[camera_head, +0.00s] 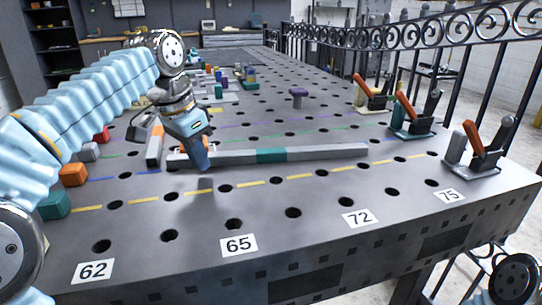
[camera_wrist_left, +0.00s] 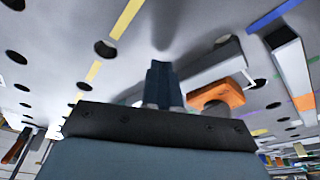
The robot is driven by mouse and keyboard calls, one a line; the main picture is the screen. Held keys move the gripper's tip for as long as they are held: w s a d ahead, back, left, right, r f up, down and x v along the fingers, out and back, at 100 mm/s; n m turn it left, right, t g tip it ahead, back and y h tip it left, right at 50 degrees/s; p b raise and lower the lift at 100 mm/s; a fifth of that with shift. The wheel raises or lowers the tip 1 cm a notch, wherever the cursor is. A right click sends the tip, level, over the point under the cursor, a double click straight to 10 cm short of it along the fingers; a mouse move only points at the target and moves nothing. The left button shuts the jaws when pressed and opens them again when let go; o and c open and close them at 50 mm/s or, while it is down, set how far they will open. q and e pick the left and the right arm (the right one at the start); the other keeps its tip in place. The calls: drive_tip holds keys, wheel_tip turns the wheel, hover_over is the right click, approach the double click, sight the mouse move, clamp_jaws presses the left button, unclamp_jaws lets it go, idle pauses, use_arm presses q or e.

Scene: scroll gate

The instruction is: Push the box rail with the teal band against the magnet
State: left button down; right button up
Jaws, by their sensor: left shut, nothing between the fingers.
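The box rail is a long grey bar (camera_head: 325,153) with a teal band (camera_head: 271,155) around its middle. It lies across the metal table, roughly parallel to the front edge. My left gripper (camera_head: 197,165) is shut and empty, pointing down at the near side of the rail's left part and covering some of it. I cannot tell whether it touches the rail. In the left wrist view its closed fingers (camera_wrist_left: 161,80) show beside a grey bar (camera_wrist_left: 200,78), with an orange piece (camera_wrist_left: 217,96) close by. Which piece is the magnet is not clear. My right gripper is out of view.
Several toggle clamps (camera_head: 411,118) line the right edge. Coloured blocks (camera_head: 74,175) sit at the left. The perforated front of the table, with number labels (camera_head: 238,245), is clear.

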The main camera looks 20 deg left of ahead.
use_arm(q)
drive_tip(key=shift+f+b, duration=0.5)
drive_tip(key=shift+f, duration=0.2)
drive_tip(key=shift+r+p, duration=0.25)
drive_tip(key=shift+p, duration=0.2)
drive_tip(key=shift+w, duration=0.1)
idle(0.4)
drive_tip(key=shift+w+a+r+p, duration=0.1)
drive_tip(key=shift+w+a+p, duration=0.35)
drive_tip(key=shift+w+p, duration=0.2)
drive_tip(key=shift+s, duration=0.1)
drive_tip(key=shift+s+d+b, duration=0.55)
drive_tip(key=shift+s+d, duration=0.1)
drive_tip(key=shift+s, duration=0.35)
